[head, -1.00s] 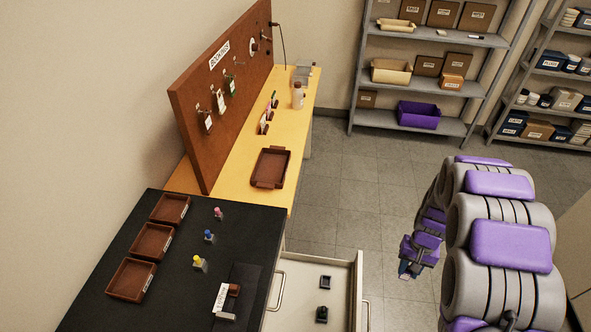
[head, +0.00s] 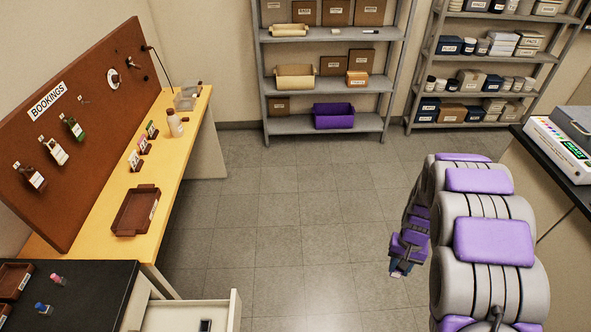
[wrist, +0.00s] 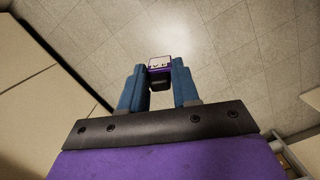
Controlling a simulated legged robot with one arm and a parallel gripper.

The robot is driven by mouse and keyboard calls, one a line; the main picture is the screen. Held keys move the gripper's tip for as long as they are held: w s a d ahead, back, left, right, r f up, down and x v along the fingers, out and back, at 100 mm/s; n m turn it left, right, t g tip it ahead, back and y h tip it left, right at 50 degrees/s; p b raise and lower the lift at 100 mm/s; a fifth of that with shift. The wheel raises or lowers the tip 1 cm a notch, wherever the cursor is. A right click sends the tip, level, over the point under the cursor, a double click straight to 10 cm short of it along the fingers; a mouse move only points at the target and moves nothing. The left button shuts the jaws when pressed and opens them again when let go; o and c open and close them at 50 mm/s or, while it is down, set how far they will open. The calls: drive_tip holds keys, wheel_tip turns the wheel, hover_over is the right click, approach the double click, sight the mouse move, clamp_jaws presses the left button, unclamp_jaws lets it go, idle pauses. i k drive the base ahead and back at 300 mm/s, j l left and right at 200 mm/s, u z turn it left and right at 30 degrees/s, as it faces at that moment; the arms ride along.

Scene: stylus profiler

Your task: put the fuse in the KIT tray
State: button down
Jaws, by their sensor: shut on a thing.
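My gripper (wrist: 160,82) is shut on a small purple and black block (wrist: 160,64) with a pale marked face, likely the fuse. In the head view my gripper (head: 399,269) hangs over the floor at the right, and the block cannot be made out there. A brown tray (head: 118,226) with a white label lies on the yellow bench, well left of my gripper. Part of another brown tray (head: 27,271) shows at the left edge on the black bench. The labels are too small to read, so I cannot tell which tray is KIT.
An open drawer (head: 236,312) juts from the black bench (head: 95,285). A BOOKINGS board (head: 100,110) stands behind the yellow bench (head: 170,185). Shelves (head: 325,125) line the back wall. A dark counter (head: 548,165) with an instrument is at the right. The middle floor is clear.

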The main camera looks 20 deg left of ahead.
sight(143, 201)
drive_tip(key=i+u, duration=0.35)
drive_tip(key=i+l+u, duration=0.15)
drive_tip(key=i+u, duration=0.25)
drive_tip(key=i, duration=0.15)
drive_tip(key=i+l+u, duration=0.35)
drive_tip(key=i+u, duration=0.2)
drive_tip(key=u, duration=0.25)
drive_tip(key=i+u, duration=0.15)
drive_tip(key=u, duration=0.25)
drive_tip(key=i+u, duration=0.2)
drive_tip(key=u, duration=0.25)
drive_tip(key=i+l+u, duration=0.15)
drive_tip(key=u, duration=0.3)
drive_tip(key=i+u, duration=0.85)
drive_tip(key=i+l, duration=0.05)
